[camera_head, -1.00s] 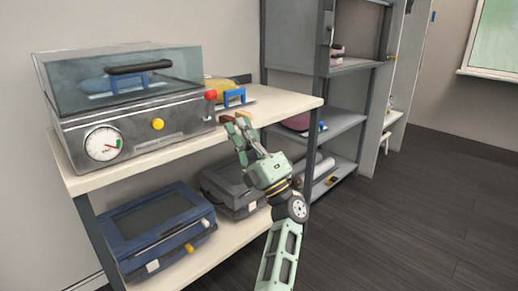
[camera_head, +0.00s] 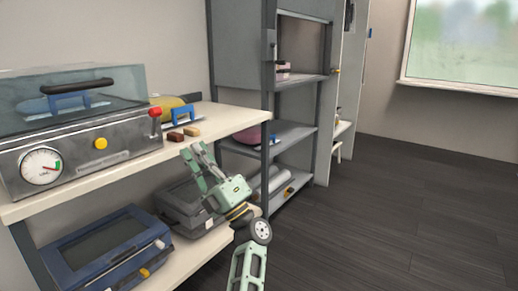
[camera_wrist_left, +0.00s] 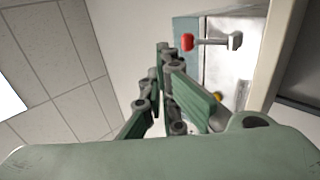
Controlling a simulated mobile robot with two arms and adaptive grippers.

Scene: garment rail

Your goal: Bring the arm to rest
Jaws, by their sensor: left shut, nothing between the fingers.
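My left gripper (camera_head: 190,154) is pale green and stands just in front of the edge of the bench's upper shelf (camera_head: 232,122). Its fingers are closed together with nothing between them. The fingers also show in the left wrist view (camera_wrist_left: 165,85), pointing up past the machine. My right gripper is not in view.
A machine with a clear lid (camera_head: 75,120), a gauge and a red knob (camera_head: 155,112) stands on the upper shelf. A blue case (camera_head: 105,250) and a grey case (camera_head: 185,205) are below. A grey rack (camera_head: 290,135) stands behind. The dark floor (camera_head: 410,210) at right is clear.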

